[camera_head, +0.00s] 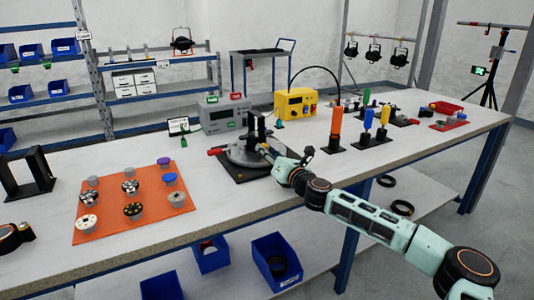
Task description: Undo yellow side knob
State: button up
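A round grey metal fixture (240,154) sits on a black base plate (239,178) in the middle of the bench. A black upright bracket (257,125) rises from it, and a red-tipped handle (216,151) sticks out on its left. My gripper (268,150) is at the right side of the fixture, close to the foot of the bracket. It is too small and too overlapped to tell whether its fingers touch anything or are open or shut. I cannot make out a yellow side knob on the fixture; the gripper and wrist cover part of its right side.
An orange mat (109,225) with several knobs lies at the left. A grey box (222,119) and a yellow box (288,103) stand behind the fixture. Orange, blue and yellow upright cylinders stand to the right. The bench front between mat and arm is clear.

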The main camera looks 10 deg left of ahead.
jog(key=shift+w+a, duration=0.2)
jog(key=shift+w, duration=0.05)
jog(key=shift+c, duration=0.4)
grip_shut()
jog(key=shift+n, duration=0.3)
jog(key=n+b, duration=0.2)
jog(key=n, duration=0.1)
jog(key=shift+f, duration=0.1)
jog(key=n+b, duration=0.3)
jog(key=n, duration=0.2)
jog(key=shift+n, duration=0.4)
